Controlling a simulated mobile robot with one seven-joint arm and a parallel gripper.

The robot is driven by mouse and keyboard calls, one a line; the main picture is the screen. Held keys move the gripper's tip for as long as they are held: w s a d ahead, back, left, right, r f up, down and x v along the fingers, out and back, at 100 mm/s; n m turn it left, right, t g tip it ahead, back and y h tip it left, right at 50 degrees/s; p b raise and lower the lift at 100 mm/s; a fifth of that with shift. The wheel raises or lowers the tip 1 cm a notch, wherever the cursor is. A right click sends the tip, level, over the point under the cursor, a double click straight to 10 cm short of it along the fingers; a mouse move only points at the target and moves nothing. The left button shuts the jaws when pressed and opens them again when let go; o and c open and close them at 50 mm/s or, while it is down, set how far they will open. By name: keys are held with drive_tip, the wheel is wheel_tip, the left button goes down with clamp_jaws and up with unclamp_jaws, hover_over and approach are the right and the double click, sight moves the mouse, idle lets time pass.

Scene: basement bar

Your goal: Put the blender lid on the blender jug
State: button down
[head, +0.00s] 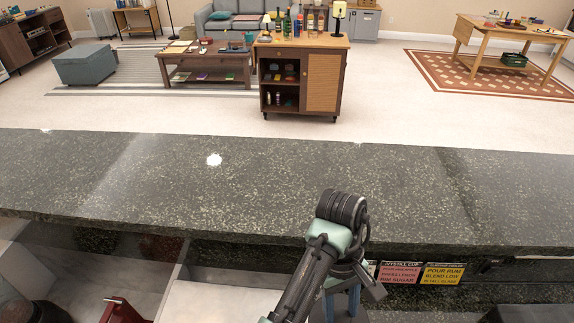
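I cannot make out the blender jug or the blender lid in the head view. My gripper (352,292) is at the bottom, right of the middle, below the front edge of the dark stone bar top. My own wrist and arm hide most of it, so I cannot tell whether its fingers are open or whether they hold something. A bit of blue shows just below my wrist; I cannot tell what it is.
The raised dark speckled bar top (260,190) crosses the view and is bare. Below it are a pale lower surface (228,303), a partly cut-off red object (122,312), and a pink sign (399,273) beside a yellow sign (442,274). A bottle cabinet (326,82) stands beyond.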

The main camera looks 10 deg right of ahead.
drive_tip(key=a+f+m+b, duration=0.1)
drive_tip(key=a+f+m, duration=0.1)
drive_tip(key=a, duration=1.2)
drive_tip(key=shift+w+a+f+m+y, duration=0.25)
drive_tip(key=shift+w+f+m+y, duration=0.05)
drive_tip(key=shift+w, duration=0.15)
